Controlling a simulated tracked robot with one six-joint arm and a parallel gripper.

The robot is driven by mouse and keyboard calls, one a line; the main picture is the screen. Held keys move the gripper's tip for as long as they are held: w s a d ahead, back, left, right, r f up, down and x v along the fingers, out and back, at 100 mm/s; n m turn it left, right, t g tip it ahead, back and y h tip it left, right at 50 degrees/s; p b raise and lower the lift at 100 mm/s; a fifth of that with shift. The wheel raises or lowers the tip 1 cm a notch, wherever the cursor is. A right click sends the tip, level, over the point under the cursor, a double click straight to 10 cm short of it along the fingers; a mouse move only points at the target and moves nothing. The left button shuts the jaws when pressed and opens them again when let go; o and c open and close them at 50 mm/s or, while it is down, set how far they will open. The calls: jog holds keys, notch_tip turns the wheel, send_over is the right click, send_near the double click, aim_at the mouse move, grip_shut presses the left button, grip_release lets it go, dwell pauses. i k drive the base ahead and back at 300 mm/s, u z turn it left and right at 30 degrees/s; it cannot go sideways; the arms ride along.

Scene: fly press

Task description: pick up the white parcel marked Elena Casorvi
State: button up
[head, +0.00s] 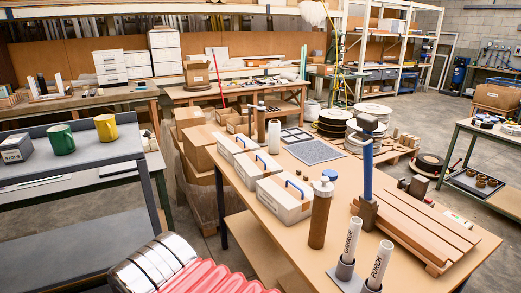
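Three white box-shaped parcels with blue handles on top stand in a row along the left side of the wooden table (335,176). The far parcel is (226,151), the middle parcel is (251,172), and the near parcel is (279,206). Each has a small label on a side face, too small to read, so I cannot tell which bears the name Elena Casorvi. My gripper is not in view, and nothing is seen touching the parcels.
White tubes marked GARAGE (351,240) and PORCH (379,263) stand at the table's front. A blue post (367,165) and wooden slats (425,225) are to the right. A grey bench (85,160) holds mugs at left.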

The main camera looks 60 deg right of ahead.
aim_at(228, 145)
jog(key=z, duration=1.25)
jog(key=i, duration=1.05)
jog(key=z, duration=0.65)
jog(key=i, duration=0.45)
jog(key=u, duration=0.6)
